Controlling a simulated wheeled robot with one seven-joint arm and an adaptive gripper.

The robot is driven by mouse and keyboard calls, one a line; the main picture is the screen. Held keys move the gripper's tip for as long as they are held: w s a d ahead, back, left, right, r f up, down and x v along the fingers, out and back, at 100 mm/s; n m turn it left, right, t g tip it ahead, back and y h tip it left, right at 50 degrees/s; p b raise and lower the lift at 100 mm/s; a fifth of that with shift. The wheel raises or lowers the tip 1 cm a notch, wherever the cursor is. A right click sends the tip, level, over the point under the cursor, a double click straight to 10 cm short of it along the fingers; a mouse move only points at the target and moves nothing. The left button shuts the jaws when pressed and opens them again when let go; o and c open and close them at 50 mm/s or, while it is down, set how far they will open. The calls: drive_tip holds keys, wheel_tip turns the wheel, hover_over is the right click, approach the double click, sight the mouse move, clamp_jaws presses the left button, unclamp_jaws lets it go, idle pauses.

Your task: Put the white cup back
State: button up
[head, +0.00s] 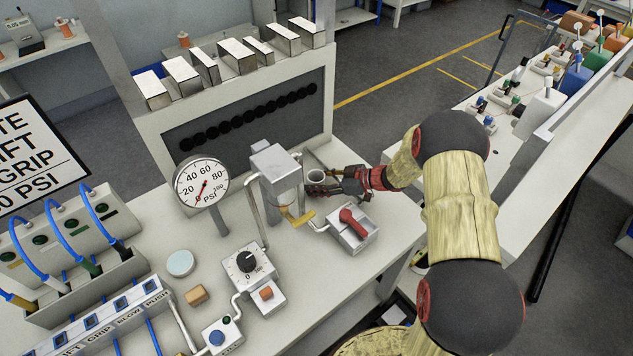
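I also cannot tell whether the cup's base touches the bench.
A round pale disc (180,263) and a tan block (196,295) lie front left. The bench (330,275) is clear at front right.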

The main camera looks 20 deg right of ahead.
drive_tip(key=o, duration=0.3)
drive_tip(key=shift+o, duration=0.2)
